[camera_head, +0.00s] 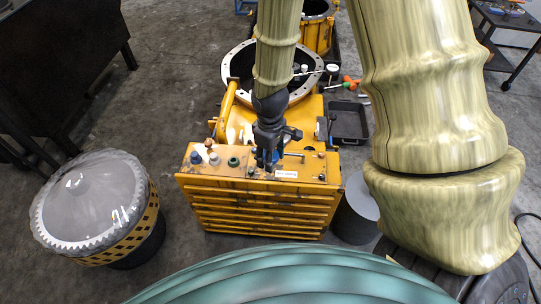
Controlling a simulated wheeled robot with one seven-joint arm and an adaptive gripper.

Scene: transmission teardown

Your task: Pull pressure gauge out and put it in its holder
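My gripper (268,156) points down at the top panel of the yellow housing (262,207), right of its colored caps. Its fingers are dark and small in view. I cannot tell whether they are open or shut, or whether anything is between them. A small white round piece (332,69) near the rim of the large ring may be a gauge, but it is too small to be sure. I cannot clearly make out the pressure gauge or its holder. My gripper and forearm hide part of the panel and the housing's middle.
A black tray (348,122) lies right of the housing. A plastic-covered gear drum (95,205) stands at left, a grey cylinder (355,212) at right.

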